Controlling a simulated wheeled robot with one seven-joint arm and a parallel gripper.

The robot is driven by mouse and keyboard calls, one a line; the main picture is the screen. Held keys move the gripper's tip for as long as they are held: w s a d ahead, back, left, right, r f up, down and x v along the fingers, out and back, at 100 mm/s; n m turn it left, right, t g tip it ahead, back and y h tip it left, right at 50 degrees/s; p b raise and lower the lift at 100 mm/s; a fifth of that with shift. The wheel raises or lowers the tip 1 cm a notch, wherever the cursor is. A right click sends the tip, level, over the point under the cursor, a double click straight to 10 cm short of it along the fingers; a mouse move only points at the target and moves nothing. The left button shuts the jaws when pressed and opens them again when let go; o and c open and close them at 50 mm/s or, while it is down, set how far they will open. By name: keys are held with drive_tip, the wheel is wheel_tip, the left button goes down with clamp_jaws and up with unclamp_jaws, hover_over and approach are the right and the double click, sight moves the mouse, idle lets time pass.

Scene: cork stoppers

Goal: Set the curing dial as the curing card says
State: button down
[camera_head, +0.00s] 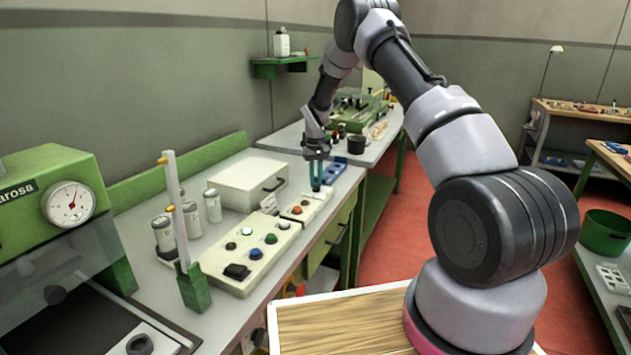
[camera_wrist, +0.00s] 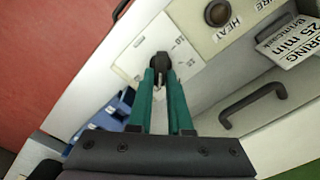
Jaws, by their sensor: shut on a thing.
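In the wrist view the dial is a black knob (camera_wrist: 160,62) on a white square plate (camera_wrist: 150,35) with small numerals; I cannot read them surely. My gripper (camera_wrist: 161,75) has green fingers shut on the knob, which hides part of the plate. The knob's pointer direction is hard to tell. The curing card (camera_wrist: 288,42) is white, partly cut off, and reads "25 min". In the head view my gripper (camera_head: 316,186) reaches down to the far end of the control panel, and the card (camera_head: 269,205) stands left of it.
A brown button (camera_wrist: 217,13) labelled HEAT sits beside the dial. A panel with coloured buttons (camera_head: 252,262) lies nearer on the bench. A white box (camera_head: 240,178) stands behind it.

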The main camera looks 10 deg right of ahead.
sight(316, 183)
idle(0.3)
drive_tip(key=c, duration=0.8)
unclamp_jaws()
drive_tip(key=shift+c, duration=0.2)
wheel_tip(316, 183, up, 11)
drive_tip(key=shift+f, duration=0.1)
